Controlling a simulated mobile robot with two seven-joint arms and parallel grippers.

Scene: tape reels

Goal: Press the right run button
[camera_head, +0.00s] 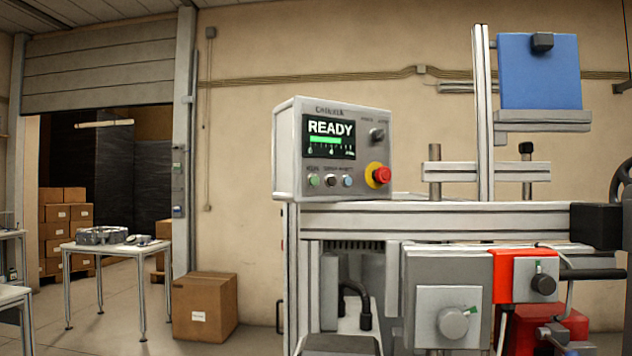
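A grey control box (287,165) stands on the machine frame at the centre. Its screen (329,137) reads READY with a green bar. Below the screen is a row of small round buttons: a green one (314,180), a dark one (331,181) and a pale blue one (347,181). Their labels are too small to read surely. A red mushroom button (382,175) on a yellow ring sits at the lower right, with a selector knob (377,135) above it. No button is clearly marked as the right run button. Neither gripper is in view.
A grey block with a round knob (453,322) and a red bracket (507,278) sit on the machine's front. A blue panel (540,72) stands on an upright post. A cardboard box (205,306) and a white table (112,249) are at left, with open floor between.

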